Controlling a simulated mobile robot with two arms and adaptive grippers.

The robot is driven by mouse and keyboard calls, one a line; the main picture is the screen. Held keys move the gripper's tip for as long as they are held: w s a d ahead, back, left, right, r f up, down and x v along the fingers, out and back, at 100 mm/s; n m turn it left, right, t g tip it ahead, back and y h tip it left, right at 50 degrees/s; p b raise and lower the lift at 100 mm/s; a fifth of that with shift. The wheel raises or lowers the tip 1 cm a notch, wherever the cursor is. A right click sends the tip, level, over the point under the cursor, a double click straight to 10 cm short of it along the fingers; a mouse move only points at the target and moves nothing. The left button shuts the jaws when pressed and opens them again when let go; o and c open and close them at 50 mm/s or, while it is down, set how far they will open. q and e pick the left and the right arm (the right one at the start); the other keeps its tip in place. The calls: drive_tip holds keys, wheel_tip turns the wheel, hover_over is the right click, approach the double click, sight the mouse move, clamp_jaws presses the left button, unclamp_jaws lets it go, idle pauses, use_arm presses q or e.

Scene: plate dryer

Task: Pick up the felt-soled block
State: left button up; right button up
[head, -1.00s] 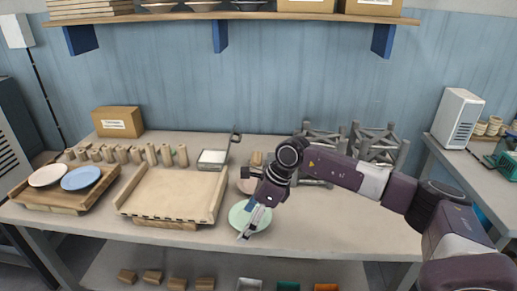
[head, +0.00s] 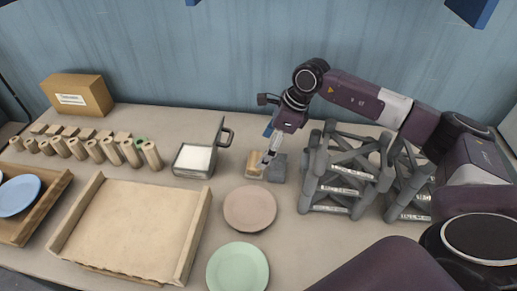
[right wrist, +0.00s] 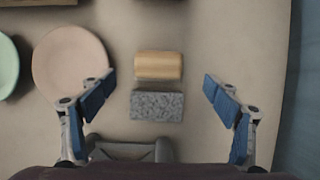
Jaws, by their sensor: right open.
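Two small blocks lie side by side on the bench: a tan wooden one (head: 254,167) and a grey one (head: 279,172). In the right wrist view the tan block (right wrist: 159,65) is above the grey, speckled, felt-like block (right wrist: 157,105), with a narrow gap. No sole shows under either, so I cannot tell for sure which is felt-soled. My right gripper (head: 268,160) is over the blocks and partly hides them. In the right wrist view its blue-padded fingers (right wrist: 159,82) are wide open on either side of the blocks, empty. My left gripper is not in view.
Grey racks (head: 340,185) stand close to the right of the blocks. A pink plate (head: 250,208) and a green plate (head: 238,268) lie in front. A metal pan with white contents (head: 194,160) is to the left, and the blue wall (head: 240,60) is behind.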

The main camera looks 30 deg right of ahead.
sight(257, 159)
drive_tip(key=shift+a+f+p, duration=0.4)
drive_tip(key=shift+a+f, duration=0.25)
drive_tip(key=shift+f, duration=0.25)
drive_tip(key=shift+w+a+f, duration=0.15)
drive_tip(key=shift+f, duration=0.2)
drive_tip(key=p+x, duration=0.1)
drive_tip(key=x, duration=0.2)
drive_tip(key=shift+w+f+p, duration=0.2)
drive_tip(key=shift+f+p, duration=0.2)
drive_tip(key=shift+f, duration=0.45)
drive_tip(key=shift+w, duration=0.1)
drive_tip(key=c, duration=1.3)
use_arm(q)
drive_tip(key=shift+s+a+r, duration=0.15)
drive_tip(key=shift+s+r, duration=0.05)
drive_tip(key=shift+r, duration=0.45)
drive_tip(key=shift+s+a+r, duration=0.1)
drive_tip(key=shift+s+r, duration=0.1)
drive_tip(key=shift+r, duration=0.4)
use_arm(e)
drive_tip(key=shift+o, duration=0.2)
